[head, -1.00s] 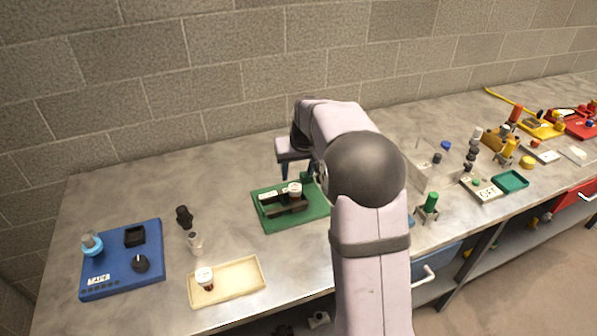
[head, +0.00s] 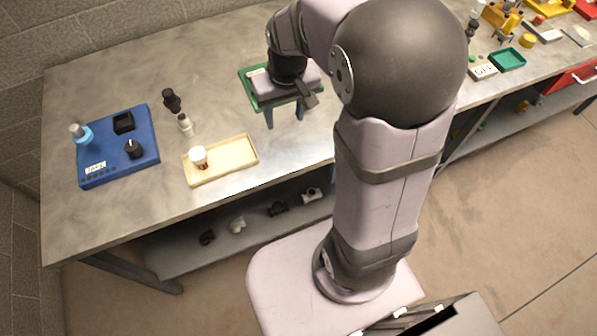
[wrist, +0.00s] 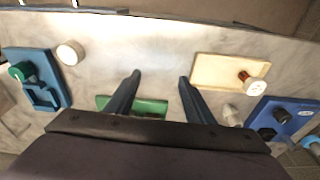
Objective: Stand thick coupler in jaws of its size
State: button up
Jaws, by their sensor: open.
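My gripper (head: 284,122) points down, open and empty, above the bench at the front of the green board and right of the tray. In the wrist view its two fingers (wrist: 160,76) are spread apart with bare bench between the tips.
A blue board (head: 118,165) with black fittings and a light-blue part lies at the left. A teal board (wrist: 48,93) and a white round piece (wrist: 70,52) show in the wrist view.

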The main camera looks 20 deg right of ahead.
jog(key=s+a+f+g, duration=0.1)
jog(key=s+f, duration=0.1)
jog(key=s, duration=0.5)
jog(key=s+a+f, duration=0.1)
jog(key=s+f, duration=0.1)
jog(key=s, duration=0.5)
jog(key=shift+a+n+g, duration=0.3)
jog(key=shift+g, duration=0.1)
